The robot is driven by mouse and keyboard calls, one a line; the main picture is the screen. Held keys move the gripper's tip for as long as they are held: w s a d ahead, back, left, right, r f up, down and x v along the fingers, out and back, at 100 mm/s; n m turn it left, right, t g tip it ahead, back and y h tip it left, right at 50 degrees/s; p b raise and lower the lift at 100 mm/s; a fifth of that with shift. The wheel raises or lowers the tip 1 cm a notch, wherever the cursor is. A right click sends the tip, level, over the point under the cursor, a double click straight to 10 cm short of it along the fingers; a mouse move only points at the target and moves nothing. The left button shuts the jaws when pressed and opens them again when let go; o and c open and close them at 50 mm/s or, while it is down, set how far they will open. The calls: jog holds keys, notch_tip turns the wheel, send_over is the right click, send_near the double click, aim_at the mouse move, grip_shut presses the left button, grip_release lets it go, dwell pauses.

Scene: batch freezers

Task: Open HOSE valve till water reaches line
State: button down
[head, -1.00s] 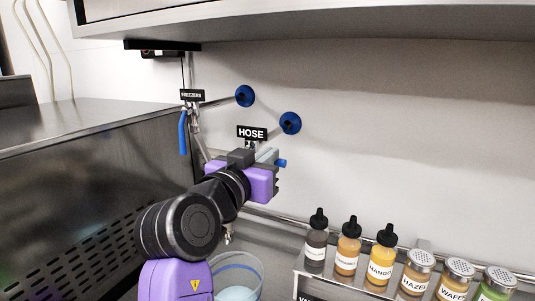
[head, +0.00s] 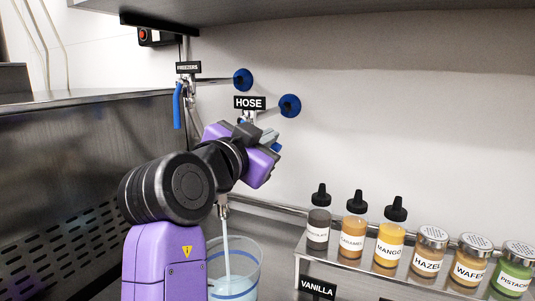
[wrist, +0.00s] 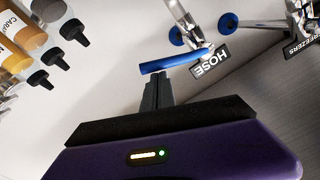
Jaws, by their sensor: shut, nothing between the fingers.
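The HOSE sign (head: 250,103) hangs on the pipe at the back wall. Its blue valve handle (wrist: 174,62) lies crosswise just beyond the fingertips in the wrist view; in the head view it is mostly hidden by my gripper (head: 273,139). My gripper (wrist: 155,80) is shut and empty, its tips at or very near the handle; I cannot tell if they touch. Water (head: 227,247) runs from the metal nozzle (head: 223,209) into a clear bucket (head: 258,268) with blue bands.
The FREEZERS valve (head: 178,105) with its hanging blue handle is left of the HOSE valve. A steel rack (head: 300,243) of bottles and shakers stands at right. A steel cabinet (head: 60,155) is at left, and an overhead shelf (head: 350,8) runs above.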

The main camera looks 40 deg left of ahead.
jog(key=f+m+b, duration=0.1)
jog(key=b, duration=0.1)
jog(key=a+f+m+b, duration=0.1)
jog(key=f+m+b, duration=0.1)
jog(key=shift+s+a+f+b, duration=0.1)
jog(key=shift+s+b, duration=0.05)
jog(key=shift+b, duration=0.15)
dwell(0.6)
